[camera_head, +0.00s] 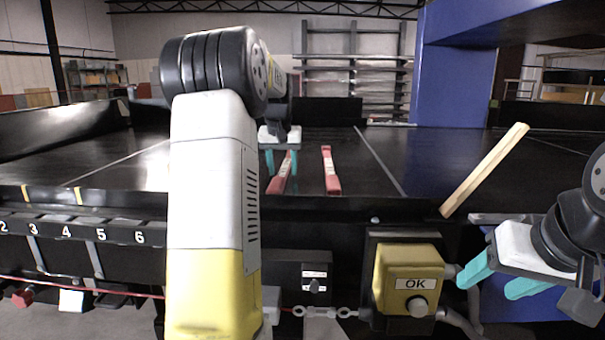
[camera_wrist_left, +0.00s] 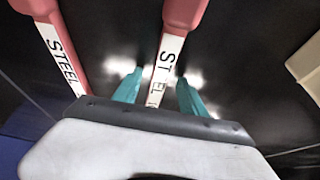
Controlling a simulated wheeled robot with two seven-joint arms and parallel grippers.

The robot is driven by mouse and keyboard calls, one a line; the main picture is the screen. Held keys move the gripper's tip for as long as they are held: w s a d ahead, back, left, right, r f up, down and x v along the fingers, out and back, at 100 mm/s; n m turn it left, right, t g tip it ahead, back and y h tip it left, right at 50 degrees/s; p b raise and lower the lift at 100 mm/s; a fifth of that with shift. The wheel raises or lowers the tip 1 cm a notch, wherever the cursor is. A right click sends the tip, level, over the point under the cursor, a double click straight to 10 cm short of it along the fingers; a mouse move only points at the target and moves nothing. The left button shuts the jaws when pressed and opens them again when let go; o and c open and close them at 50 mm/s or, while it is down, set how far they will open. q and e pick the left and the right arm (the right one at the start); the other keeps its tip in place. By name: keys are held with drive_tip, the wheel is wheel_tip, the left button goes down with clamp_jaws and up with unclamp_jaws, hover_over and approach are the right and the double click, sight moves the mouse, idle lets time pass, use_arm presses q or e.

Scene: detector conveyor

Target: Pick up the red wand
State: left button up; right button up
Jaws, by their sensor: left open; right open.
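Two red wands with white labels lie on the black conveyor. The left one (camera_head: 278,184) is partly hidden by my left gripper (camera_head: 281,162) in the head view. The other red wand (camera_head: 331,170) lies a little to the right, apart from the gripper. In the left wrist view, my left gripper (camera_wrist_left: 158,92) is open, with its teal fingers on either side of one wand (camera_wrist_left: 168,52), whose label starts "ST". The other wand (camera_wrist_left: 52,45), labelled "STEEL", is outside the fingers. My right gripper (camera_head: 500,282) is open and empty at the lower right, below the conveyor edge.
A pale wooden bar (camera_head: 484,171) leans at the conveyor's right front. A yellow box with an OK button (camera_head: 408,280) is mounted below the front edge. A blue detector housing (camera_head: 458,84) stands at the back right. The belt left of my arm is clear.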

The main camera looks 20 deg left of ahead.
use_arm(q)
drive_tip(key=shift+c, duration=0.4)
drive_tip(key=shift+r, duration=0.1)
clamp_jaws()
